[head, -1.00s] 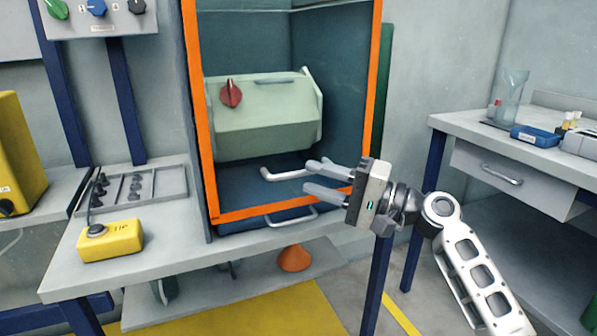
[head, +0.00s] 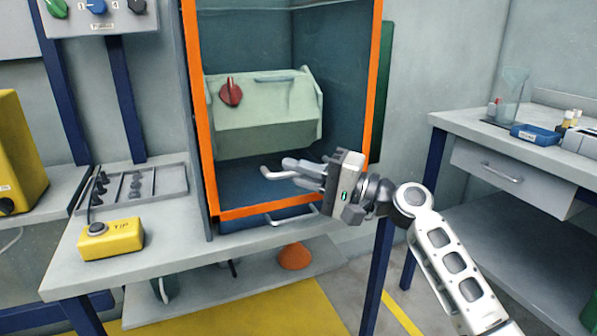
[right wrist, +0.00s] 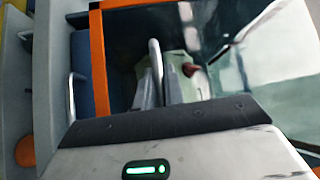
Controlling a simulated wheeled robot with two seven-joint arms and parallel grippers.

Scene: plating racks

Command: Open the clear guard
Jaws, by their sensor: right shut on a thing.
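The clear guard (head: 204,150) is a see-through pane with an orange frame, across the front of a dark booth. A pale, bent bar handle (head: 273,173) stands out low on it. My right gripper (head: 292,166) is at the handle's right part, its fingers shut on the bar and hiding some of it. In the right wrist view the handle (right wrist: 155,58) runs up between my two fingers (right wrist: 157,90), beside the orange frame (right wrist: 98,65). My left gripper is in neither view.
Behind the pane is a pale green housing (head: 265,125) with a red knob (head: 231,92). A second handle (head: 290,216) sits just below the frame. A yellow button box (head: 112,240) and a grey tray (head: 160,182) lie on the left bench. A side bench (head: 480,142) stands right.

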